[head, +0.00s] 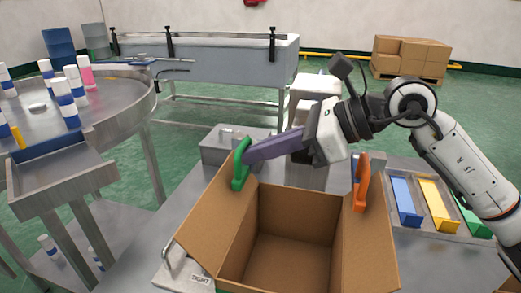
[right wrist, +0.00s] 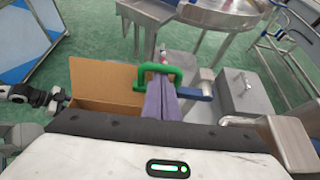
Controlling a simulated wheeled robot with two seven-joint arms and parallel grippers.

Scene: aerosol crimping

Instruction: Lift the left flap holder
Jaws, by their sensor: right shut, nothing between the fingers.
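An open cardboard box (head: 290,235) stands on the metal table with its side flaps spread. The left flap holder is a green clip (head: 241,164) at the top of the box's left flap; it also shows in the right wrist view (right wrist: 158,78). My right gripper (head: 250,155) reaches across the back of the box, its purple fingers closed together with nothing between them. The fingertips are at the green holder; in the right wrist view they overlap its loop, and I cannot tell whether they pass through it. An orange holder (head: 362,182) is on the right flap.
A round metal table (head: 110,105) with several bottles and cans stands at the left. Blue and yellow bins (head: 405,200) lie right of the box under my right arm. A grey metal block (head: 215,148) stands behind the green holder.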

